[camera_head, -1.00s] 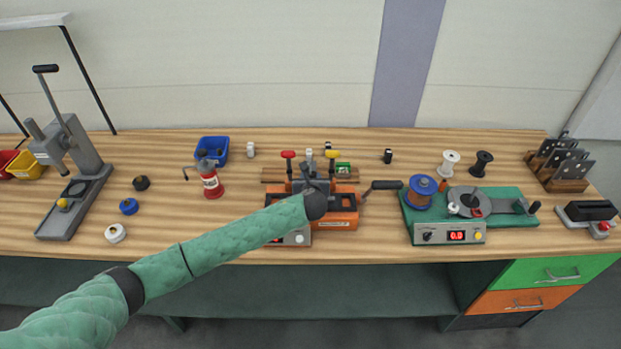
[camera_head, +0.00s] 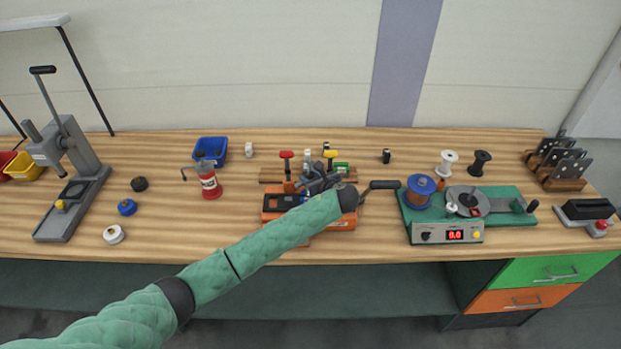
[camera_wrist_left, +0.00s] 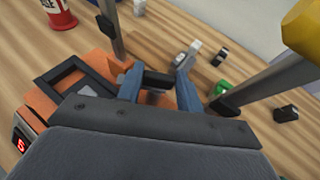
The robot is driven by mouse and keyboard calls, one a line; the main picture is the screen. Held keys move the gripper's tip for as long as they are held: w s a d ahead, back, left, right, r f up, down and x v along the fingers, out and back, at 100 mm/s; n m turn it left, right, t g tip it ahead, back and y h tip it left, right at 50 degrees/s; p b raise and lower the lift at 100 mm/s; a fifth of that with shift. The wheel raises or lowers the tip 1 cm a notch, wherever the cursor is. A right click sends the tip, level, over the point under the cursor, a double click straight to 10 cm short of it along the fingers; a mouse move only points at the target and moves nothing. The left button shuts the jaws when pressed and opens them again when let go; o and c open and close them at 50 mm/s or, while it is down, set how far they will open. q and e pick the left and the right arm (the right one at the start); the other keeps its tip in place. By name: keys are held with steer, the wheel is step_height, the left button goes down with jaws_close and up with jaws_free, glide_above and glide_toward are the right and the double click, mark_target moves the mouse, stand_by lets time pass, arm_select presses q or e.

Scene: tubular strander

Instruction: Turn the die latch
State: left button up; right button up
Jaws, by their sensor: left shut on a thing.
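The orange die machine (camera_head: 340,223) stands at the middle of the bench, with a red-knobbed lever (camera_head: 286,155) and a yellow-knobbed lever (camera_head: 331,154). My left gripper (camera_head: 314,178) is over the machine, its forearm hiding much of the machine's front. In the left wrist view the two blue-grey fingers (camera_wrist_left: 158,82) are closed around a small dark part, seemingly the die latch (camera_wrist_left: 157,79). The yellow knob (camera_wrist_left: 305,28) is close at the upper right of that view. My right gripper is not in view.
A black crank handle (camera_head: 384,185) sticks out to the machine's right, near the green-based device (camera_head: 512,200) with a copper spool. A red bottle (camera_head: 209,182) and a blue bin (camera_head: 211,150) stand to the left. Bench between bottle and machine is clear.

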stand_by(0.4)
arm_select(q)
steer(key=o, duration=1)
steer(key=shift+r, duration=0.1)
